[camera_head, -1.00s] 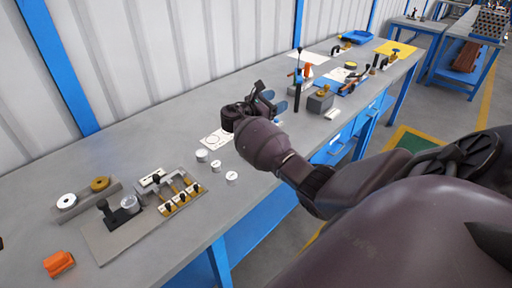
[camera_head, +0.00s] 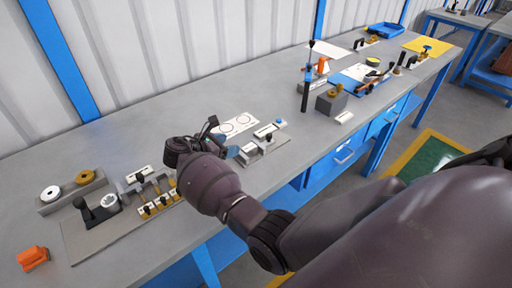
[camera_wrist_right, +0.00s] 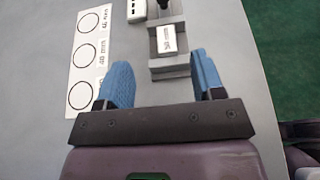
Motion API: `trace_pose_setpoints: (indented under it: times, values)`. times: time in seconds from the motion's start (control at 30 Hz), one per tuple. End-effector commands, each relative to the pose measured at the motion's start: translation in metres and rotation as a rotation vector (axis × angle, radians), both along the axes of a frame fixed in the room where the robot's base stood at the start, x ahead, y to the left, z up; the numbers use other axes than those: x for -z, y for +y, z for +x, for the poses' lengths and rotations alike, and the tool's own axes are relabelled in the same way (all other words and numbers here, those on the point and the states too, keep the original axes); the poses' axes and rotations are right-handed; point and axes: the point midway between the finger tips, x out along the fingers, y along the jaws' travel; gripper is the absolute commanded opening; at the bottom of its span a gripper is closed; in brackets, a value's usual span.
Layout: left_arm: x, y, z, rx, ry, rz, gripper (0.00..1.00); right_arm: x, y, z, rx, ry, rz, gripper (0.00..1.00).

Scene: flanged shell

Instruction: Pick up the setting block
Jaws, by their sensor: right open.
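A grey block with a white label (camera_wrist_right: 167,42) stands ahead of my right gripper in the right wrist view, in line with the gap between the fingers. It appears to be the setting block. In the head view a grey block with a white label (camera_head: 249,149) sits on a flat plate, just right of the gripper. My right gripper (camera_head: 224,145) is open and empty, with its blue fingers apart in the wrist view (camera_wrist_right: 155,84). The block shows beyond the fingertips, with no visible contact. My left gripper is out of view.
A white card with circles (camera_head: 236,125) lies beside the block. To the left are a fixture with brass parts (camera_head: 155,196), a tray with two rings (camera_head: 72,190) and an orange piece (camera_head: 33,257). A tall black tool (camera_head: 307,80) stands farther right.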

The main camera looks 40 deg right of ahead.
Motion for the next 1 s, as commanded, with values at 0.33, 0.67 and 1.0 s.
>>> trace_pose_setpoints:
  times: [0.33,0.67,1.0]
  values:
    - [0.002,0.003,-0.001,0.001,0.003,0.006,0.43,0.013,-0.025,0.001,-0.001,0.002,0.003,0.62]
    - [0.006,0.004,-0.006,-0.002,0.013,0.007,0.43,0.026,-0.052,0.003,-0.002,0.002,0.004,0.62]
    - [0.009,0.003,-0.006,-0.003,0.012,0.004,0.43,0.05,-0.084,0.001,-0.002,0.002,0.003,0.62]
